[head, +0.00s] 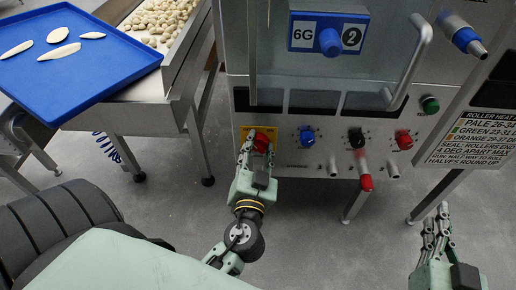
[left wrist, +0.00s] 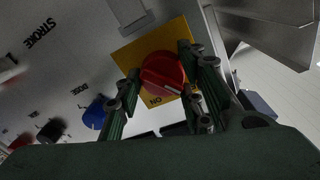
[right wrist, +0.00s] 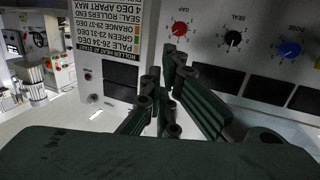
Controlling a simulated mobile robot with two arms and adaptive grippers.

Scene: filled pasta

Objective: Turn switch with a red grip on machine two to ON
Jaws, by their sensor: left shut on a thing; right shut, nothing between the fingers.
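The switch with a red grip (head: 262,142) sits on a yellow plate (head: 246,131) at the lower left of the machine's front. In the left wrist view the red grip (left wrist: 160,72) shows between the fingers (left wrist: 158,90). A pale mark on the grip points toward the lower right, near the printed word ON, which appears upside down. My right gripper (head: 437,222) is shut and empty, low at the right.
Blue (head: 307,137), black (head: 357,138) and red (head: 404,139) knobs line the panel right of the switch. A green button (head: 429,104), a handle (head: 411,62) and a red-tipped lever (head: 366,182) project nearby. A blue tray (head: 98,88) lies at the left. Floor below is clear.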

